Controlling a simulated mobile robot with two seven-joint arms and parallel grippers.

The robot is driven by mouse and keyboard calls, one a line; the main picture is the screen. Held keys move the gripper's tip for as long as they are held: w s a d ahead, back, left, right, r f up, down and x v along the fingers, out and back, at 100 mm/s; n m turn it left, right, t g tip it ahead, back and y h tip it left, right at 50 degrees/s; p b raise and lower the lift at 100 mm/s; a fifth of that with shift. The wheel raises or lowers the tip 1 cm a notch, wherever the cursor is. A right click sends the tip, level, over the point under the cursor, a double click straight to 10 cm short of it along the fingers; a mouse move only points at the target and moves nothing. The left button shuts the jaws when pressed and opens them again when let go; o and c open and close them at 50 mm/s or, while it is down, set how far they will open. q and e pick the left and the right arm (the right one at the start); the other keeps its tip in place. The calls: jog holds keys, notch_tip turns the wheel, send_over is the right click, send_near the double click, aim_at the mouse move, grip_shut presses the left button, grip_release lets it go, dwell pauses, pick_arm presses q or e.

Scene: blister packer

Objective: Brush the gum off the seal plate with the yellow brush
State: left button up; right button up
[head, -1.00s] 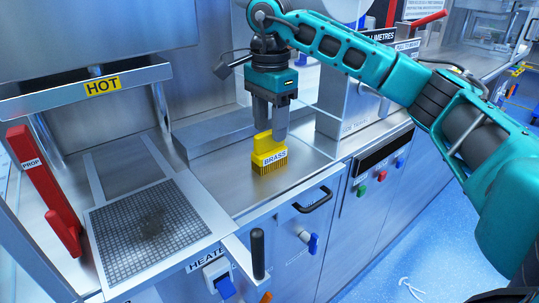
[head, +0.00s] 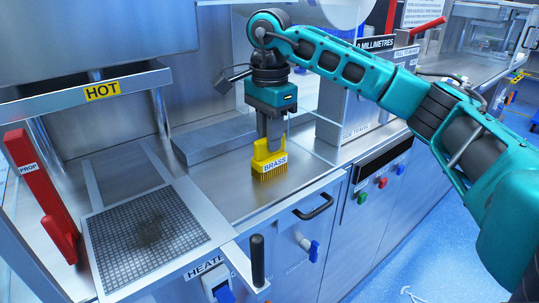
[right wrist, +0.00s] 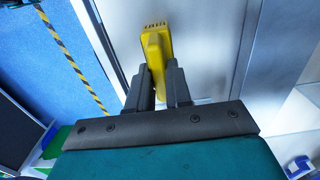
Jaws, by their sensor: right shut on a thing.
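The yellow brush (head: 270,162), labelled BRASS, has its bristles pointing down over the steel worktop. My right gripper (head: 271,140) is shut on the brush's upright handle; I cannot tell whether the bristles touch the worktop. In the right wrist view the brush (right wrist: 156,50) sits between the fingertips of the gripper (right wrist: 160,78). The seal plate (head: 187,208), a dark gridded square in a pale frame, lies to the left of the brush. A brownish-dark smear of gum (head: 150,232) is near its middle. My left gripper is out of view.
A raised plate with a HOT label (head: 102,91) hangs above and behind the seal plate. A red PROP bar (head: 42,185) stands at the left. A black upright handle (head: 257,260) rises at the front edge. The worktop between brush and seal plate is clear.

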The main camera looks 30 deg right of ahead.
grip_shut()
notch_tip(320, 180, up, 6)
jog(key=p, duration=0.5)
jog(key=shift+p, duration=0.35)
dwell(0.4)
